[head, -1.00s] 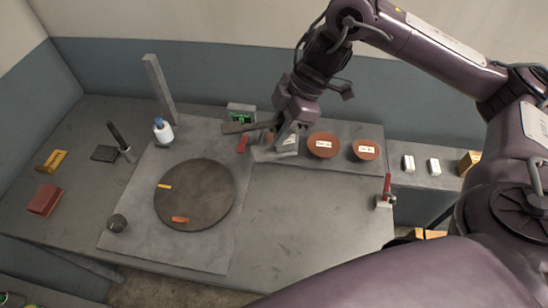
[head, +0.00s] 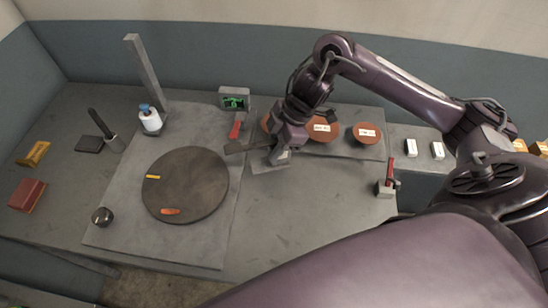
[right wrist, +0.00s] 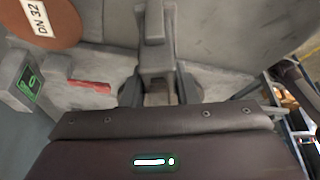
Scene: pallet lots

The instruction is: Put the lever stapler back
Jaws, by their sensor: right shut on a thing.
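My right gripper (head: 284,152) is shut on a grey piece (head: 266,164) with a flat base, which I take to be the lever stapler. A dark flat bar (head: 240,147) reaches left from the gripper; I cannot tell whether it belongs to the stapler. The stapler is low over the bench, just in front of the raised back strip; I cannot tell whether its base touches. In the right wrist view the grey piece (right wrist: 155,55) stands between the fingers, its lower part hidden by the gripper body. My left gripper is out of view.
A dark turntable (head: 187,184) lies on a grey mat to the left. Red-brown discs (head: 367,132) sit on the back strip. A red-handled tool (head: 386,182) stands at the right edge. A green display (head: 234,98) stands behind. The bench middle front is clear.

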